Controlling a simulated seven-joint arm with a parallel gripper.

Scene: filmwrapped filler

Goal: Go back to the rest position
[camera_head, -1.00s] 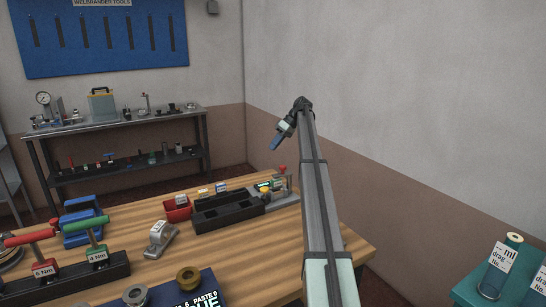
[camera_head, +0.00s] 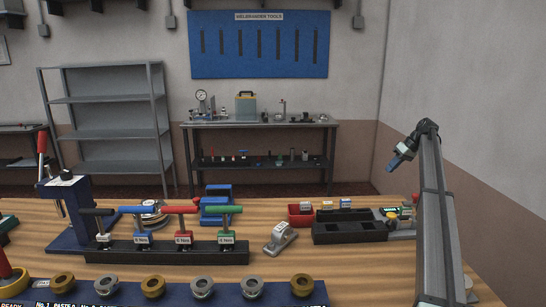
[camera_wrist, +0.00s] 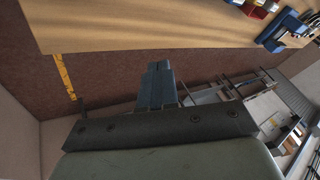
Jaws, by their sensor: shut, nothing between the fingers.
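My gripper (camera_head: 396,161) is at the right in the head view, raised above the right end of the workbench (camera_head: 375,257) and pointing down to the left. It is shut and empty. In the wrist view my gripper (camera_wrist: 157,70) shows its fingers together, with nothing between them. Beyond them lie the brown floor (camera_wrist: 110,75) and the bench's edge. The gripper touches nothing that I can see.
Below my gripper stands a black tray (camera_head: 349,238) with a red bin (camera_head: 300,219) beside it. A rack (camera_head: 165,252) of torque handles and a blue mat with several rings (camera_head: 202,287) lie left. A blue tool board (camera_head: 259,45) hangs behind.

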